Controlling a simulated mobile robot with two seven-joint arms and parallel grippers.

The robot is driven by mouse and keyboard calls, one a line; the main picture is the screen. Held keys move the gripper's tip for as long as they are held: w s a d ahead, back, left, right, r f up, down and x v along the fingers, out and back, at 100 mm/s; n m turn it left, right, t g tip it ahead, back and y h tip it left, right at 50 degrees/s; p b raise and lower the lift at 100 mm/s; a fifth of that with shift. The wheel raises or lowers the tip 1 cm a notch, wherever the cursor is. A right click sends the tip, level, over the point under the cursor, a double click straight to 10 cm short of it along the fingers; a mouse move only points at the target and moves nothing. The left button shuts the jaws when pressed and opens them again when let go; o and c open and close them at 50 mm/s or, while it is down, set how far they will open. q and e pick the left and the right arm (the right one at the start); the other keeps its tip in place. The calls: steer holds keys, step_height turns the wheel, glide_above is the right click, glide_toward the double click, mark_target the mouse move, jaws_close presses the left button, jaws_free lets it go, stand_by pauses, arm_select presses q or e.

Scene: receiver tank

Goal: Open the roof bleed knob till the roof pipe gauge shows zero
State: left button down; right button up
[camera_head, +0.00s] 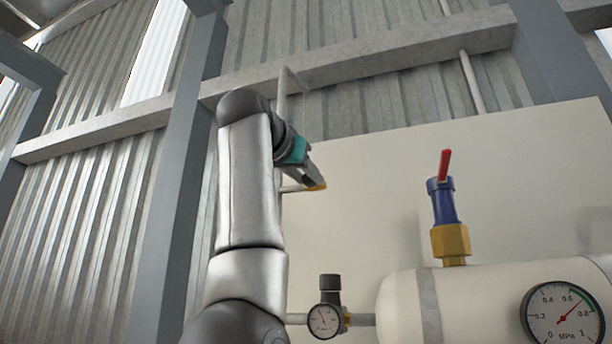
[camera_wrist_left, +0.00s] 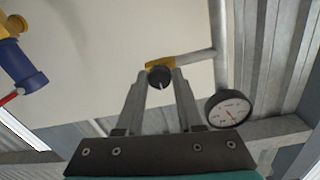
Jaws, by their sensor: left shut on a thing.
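My left gripper (camera_head: 314,186) is raised at the roof pipe (camera_head: 290,190) in front of the pale panel. In the left wrist view its two fingers (camera_wrist_left: 160,86) are shut on the black roof bleed knob (camera_wrist_left: 160,76), one on each side. The knob has a white mark and sits on a yellow valve body (camera_wrist_left: 178,62) at the end of the pipe. The roof pipe gauge (camera_wrist_left: 228,108) is right of the fingers in the left wrist view; its needle shows, but the number is too small to read. The knob is hidden in the head view. My right gripper is not in view.
A white tank (camera_head: 480,300) stands at lower right with a large gauge (camera_head: 564,312), needle between 0.6 and 0.8. A blue valve (camera_head: 443,205) with a red lever (camera_head: 444,165) rises from it. A small gauge (camera_head: 323,321) with a black knob (camera_head: 330,282) is left of the tank.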

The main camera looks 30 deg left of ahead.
arm_select(q)
steer(key=shift+n, duration=0.3)
steer(key=n, duration=1.3)
steer(key=shift+t, duration=0.3)
steer(key=n+y, duration=0.1)
steer(key=n, duration=0.5)
steer(key=shift+n, duration=0.3)
steer(key=n, duration=0.4)
steer(key=shift+f, duration=0.1)
steer(key=shift+n, duration=1.7)
steer(key=c, duration=0.5)
jaws_free()
